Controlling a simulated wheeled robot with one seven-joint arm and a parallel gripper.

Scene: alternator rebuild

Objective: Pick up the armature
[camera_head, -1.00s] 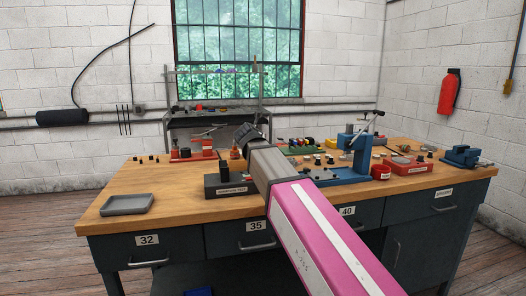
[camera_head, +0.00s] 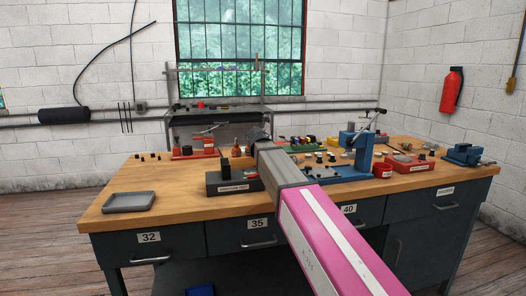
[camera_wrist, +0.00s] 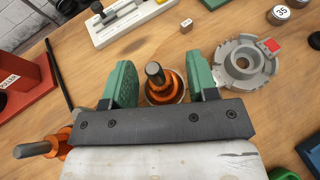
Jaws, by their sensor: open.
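An upright part with a grey shaft and orange-copper windings, which looks like the armature (camera_wrist: 155,88), stands on the wooden bench in the wrist view. My gripper (camera_wrist: 160,68) is open, with one green jaw on each side of it and visible gaps between. The gripper's dark bar hides part of its near side. A similar shaft with orange windings (camera_wrist: 42,148) shows at the lower left, partly cut off. In the head view my gripper (camera_head: 258,137) is over the bench, its jaws mostly hidden by my arm. A small orange-copper part (camera_head: 236,150) shows just left of it.
A grey slotted round housing (camera_wrist: 243,63) lies right of the jaws. A pale block fixture (camera_wrist: 130,22) is beyond, and a red stand (camera_wrist: 22,92) is at left. In the head view a blue press (camera_head: 355,160) stands to the right, and a grey tray (camera_head: 130,201) at left.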

